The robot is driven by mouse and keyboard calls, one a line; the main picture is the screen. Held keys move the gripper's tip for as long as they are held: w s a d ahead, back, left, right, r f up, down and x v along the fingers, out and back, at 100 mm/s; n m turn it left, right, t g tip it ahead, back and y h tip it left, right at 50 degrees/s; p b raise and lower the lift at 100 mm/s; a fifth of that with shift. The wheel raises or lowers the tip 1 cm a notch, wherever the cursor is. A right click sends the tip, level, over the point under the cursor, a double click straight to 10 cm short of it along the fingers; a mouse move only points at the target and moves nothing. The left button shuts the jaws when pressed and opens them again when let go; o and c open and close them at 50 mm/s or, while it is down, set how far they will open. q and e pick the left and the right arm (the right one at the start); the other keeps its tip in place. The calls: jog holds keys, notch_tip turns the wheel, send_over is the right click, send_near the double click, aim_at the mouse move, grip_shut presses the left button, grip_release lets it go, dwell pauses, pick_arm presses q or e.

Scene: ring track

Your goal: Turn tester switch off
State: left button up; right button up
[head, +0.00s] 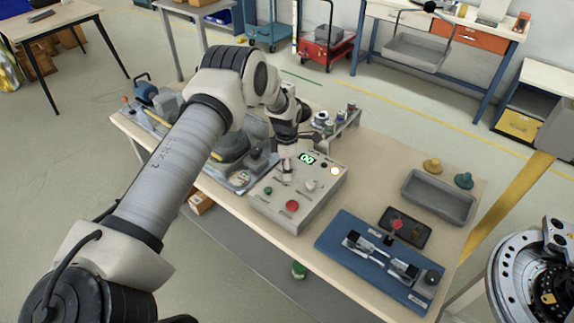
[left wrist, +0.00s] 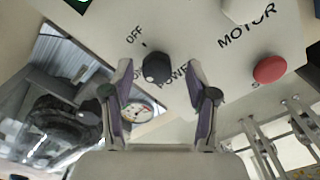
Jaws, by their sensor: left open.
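The tester (head: 322,190) is a light grey box on the bench in the head view, with a green lit display, a green button and a red button. Its power switch (left wrist: 157,68) is a dark round knob in the left wrist view, with "OFF" printed up and left of it and "POWER" below. My left gripper (left wrist: 160,76) is open, with a fingertip on each side of the knob; I cannot tell whether they touch it. The left finger partly covers a label.
A red button (left wrist: 270,69) sits right of the knob under "MOTOR". On the bench (head: 375,160), a blue board (head: 340,243) and a grey tray (head: 437,199) lie right of the tester. Tools and parts crowd its left side. Bare bench top lies behind the tester.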

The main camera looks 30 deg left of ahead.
pick_arm(q)
jog(key=shift+w+f, duration=0.45)
jog(key=shift+f, duration=0.4)
jog(key=shift+s+r, duration=0.25)
jog(key=shift+c, duration=0.7)
jog(key=shift+s+r, duration=0.1)
jog(key=c, duration=0.6)
grip_shut()
pick_arm(e)
jog(key=shift+w, duration=0.2)
